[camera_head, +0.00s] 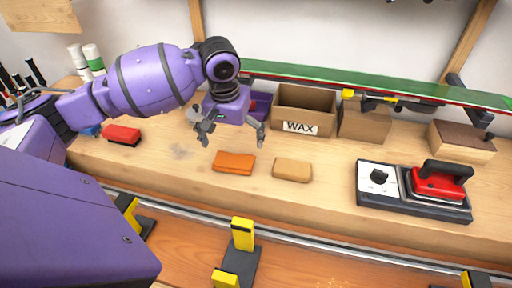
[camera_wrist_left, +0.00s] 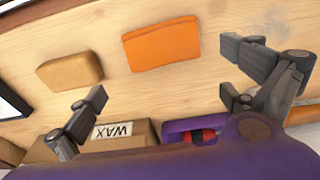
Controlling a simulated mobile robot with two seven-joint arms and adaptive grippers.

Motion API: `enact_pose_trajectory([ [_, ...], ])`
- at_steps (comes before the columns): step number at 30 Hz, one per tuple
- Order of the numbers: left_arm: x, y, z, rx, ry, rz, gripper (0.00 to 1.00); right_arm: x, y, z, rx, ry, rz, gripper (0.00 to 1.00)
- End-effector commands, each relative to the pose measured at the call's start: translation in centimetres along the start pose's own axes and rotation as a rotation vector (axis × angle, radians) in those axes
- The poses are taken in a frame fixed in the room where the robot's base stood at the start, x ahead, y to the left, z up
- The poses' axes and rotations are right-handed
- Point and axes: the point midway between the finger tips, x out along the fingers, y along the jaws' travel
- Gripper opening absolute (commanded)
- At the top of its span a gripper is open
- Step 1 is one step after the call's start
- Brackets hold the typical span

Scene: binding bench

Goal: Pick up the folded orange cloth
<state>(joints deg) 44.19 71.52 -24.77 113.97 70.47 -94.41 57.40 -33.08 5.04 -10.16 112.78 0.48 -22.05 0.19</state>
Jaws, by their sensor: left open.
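The folded orange cloth (camera_head: 234,163) lies flat on the wooden bench, left of a tan block. In the left wrist view the orange cloth (camera_wrist_left: 162,44) lies in the upper middle, between and beyond the two fingers. My left gripper (camera_head: 233,141) is open and empty, pointing down above the bench just behind the cloth. Its fingers stand wide apart in the left wrist view (camera_wrist_left: 165,95), and nothing is between them. My right gripper shows in neither view.
The tan block (camera_head: 292,169) lies close to the right of the cloth. The WAX box (camera_head: 305,110) and a purple bin (camera_head: 261,105) stand behind. A red waxing iron (camera_head: 438,184) sits at the right, a red brush (camera_head: 122,135) at the left. Yellow-and-black clamps (camera_head: 242,237) stand in front.

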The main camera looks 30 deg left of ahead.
Motion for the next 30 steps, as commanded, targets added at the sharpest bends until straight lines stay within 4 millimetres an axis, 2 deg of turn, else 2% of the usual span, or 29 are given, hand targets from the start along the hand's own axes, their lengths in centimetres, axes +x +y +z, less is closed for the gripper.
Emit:
enact_pose_trajectory([
  [4,0.9,-0.4,0.3,-0.045,-0.013,-0.016,1.0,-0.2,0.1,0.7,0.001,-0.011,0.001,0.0],
  [11,3.2,-0.3,0.2,-0.043,-0.01,-0.014,1.0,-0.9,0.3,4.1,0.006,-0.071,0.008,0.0],
  [14,4.2,-0.2,0.2,-0.043,-0.01,-0.014,1.0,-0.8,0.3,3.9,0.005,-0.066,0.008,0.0],
  [21,7.6,-0.1,0.1,-0.042,-0.009,-0.014,1.0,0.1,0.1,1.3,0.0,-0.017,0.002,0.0],
  [28,7.8,-0.1,0.0,-0.041,-0.004,-0.014,1.0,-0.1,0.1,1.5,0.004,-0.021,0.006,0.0],
  [30,7.8,-0.1,0.0,-0.041,-0.004,-0.014,0.92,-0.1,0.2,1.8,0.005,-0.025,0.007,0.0],
])
